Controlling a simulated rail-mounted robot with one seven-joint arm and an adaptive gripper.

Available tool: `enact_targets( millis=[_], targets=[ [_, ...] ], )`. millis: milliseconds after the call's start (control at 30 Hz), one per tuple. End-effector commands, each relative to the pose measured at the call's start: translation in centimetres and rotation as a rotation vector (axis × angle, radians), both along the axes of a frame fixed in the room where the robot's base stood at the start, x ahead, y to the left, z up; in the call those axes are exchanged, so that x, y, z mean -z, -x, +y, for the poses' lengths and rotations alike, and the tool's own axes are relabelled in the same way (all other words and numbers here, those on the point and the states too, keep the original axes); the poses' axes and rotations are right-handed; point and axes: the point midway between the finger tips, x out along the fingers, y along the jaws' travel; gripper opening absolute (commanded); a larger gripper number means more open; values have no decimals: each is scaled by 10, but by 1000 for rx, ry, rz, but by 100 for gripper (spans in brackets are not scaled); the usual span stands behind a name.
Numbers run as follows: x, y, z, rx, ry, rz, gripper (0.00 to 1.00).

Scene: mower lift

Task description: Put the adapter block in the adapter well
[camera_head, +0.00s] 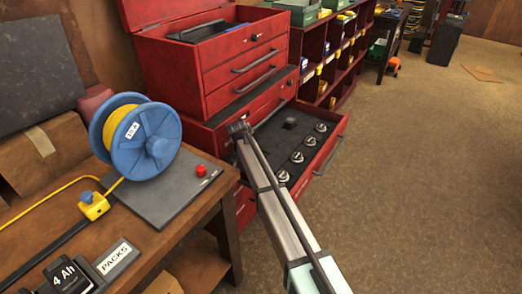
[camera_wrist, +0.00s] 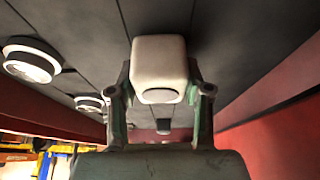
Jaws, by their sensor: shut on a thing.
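In the wrist view my gripper (camera_wrist: 160,91) is shut on a pale, rounded block, which I take to be the adapter block (camera_wrist: 159,62). One finger is on each side of it. Beyond it is the dark lining of an open red drawer (camera_head: 328,146). I cannot tell whether the block touches the lining. A small dark raised or recessed shape (camera_head: 290,123) shows in the drawer in the head view; I cannot tell whether it is the adapter well. In the head view my arm reaches over the drawer's left side, and the block is not clearly visible.
Several round silver pieces (camera_head: 297,157) sit in a row in the drawer; some show at left in the wrist view (camera_wrist: 33,62). The red tool chest (camera_head: 225,75) rises behind. A bench with a blue cable reel (camera_head: 145,141) is at left.

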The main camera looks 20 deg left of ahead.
Motion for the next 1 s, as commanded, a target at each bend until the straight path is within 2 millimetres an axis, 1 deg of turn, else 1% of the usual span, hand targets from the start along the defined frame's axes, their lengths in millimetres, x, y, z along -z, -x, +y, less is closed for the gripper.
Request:
enact_targets(
  millis=[33, 100, 367, 467, 633, 700, 767, 1000],
  targets=[
    [-5, -16, -1, 3, -2, -4, 11],
    [-5, -25, -3, 2, -1, -4, 11],
    [-5, -39, -6, 1, -2, -3, 11],
    [-5, -51, -8, 2, -1, -3, 11],
    [-5, -77, -13, 2, -2, -2, 11],
    [3, -72, -13, 0, -2, -2, 11],
    [7, -72, -13, 0, -2, -3, 11],
    [8, -72, -14, 0, -2, -3, 11]
  ],
)
